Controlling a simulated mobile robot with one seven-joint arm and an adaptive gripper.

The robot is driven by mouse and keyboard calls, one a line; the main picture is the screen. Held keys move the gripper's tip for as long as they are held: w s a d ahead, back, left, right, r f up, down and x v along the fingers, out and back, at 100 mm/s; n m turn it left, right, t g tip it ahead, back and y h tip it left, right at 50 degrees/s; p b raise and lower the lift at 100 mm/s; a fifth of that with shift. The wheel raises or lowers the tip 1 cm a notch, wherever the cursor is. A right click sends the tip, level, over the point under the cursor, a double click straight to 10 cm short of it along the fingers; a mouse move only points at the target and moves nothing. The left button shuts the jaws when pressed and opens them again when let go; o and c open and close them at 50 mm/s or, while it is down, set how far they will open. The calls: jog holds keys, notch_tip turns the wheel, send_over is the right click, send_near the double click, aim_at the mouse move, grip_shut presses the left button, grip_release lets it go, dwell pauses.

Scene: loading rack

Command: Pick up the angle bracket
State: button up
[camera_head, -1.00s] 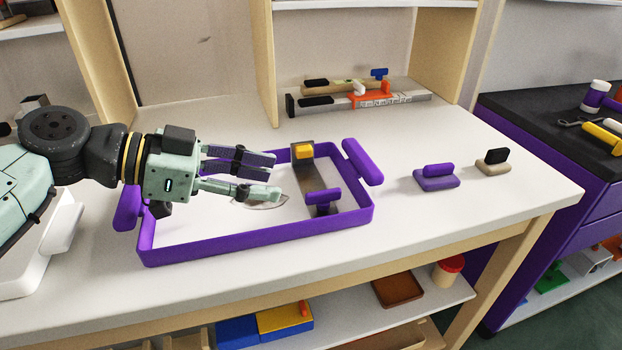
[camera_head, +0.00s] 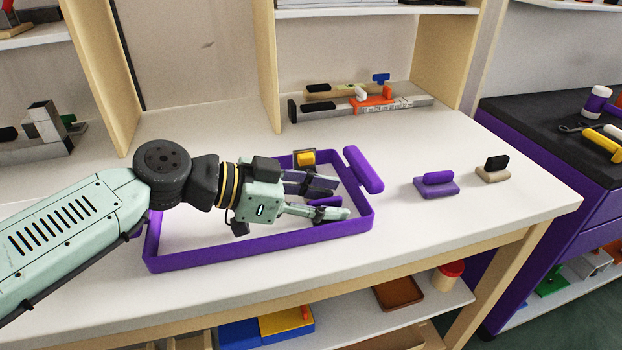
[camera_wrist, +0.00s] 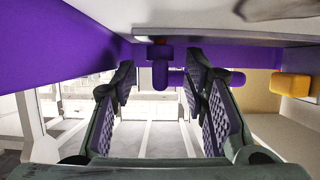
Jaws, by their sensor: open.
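The dark grey metal piece inside the purple tray (camera_head: 190,262) appears to be the angle bracket, but its body is now mostly hidden behind my gripper. Its purple upright grip (camera_head: 325,201) shows between my fingers in the head view. In the wrist view a purple bar (camera_wrist: 168,79) stands beyond and between the fingertips. A yellow block (camera_head: 305,158) sits at the back of the tray and shows at the right in the wrist view (camera_wrist: 295,86). My gripper (camera_head: 338,200) is open, low over the tray's right half, pointing right. Contact with the grip cannot be told.
A purple handled block (camera_head: 436,186) and a beige block with a black grip (camera_head: 493,169) stand to the right. Long tools (camera_head: 360,104) lie at the back. The front table strip is clear.

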jog(key=shift+c, duration=0.6)
grip_shut()
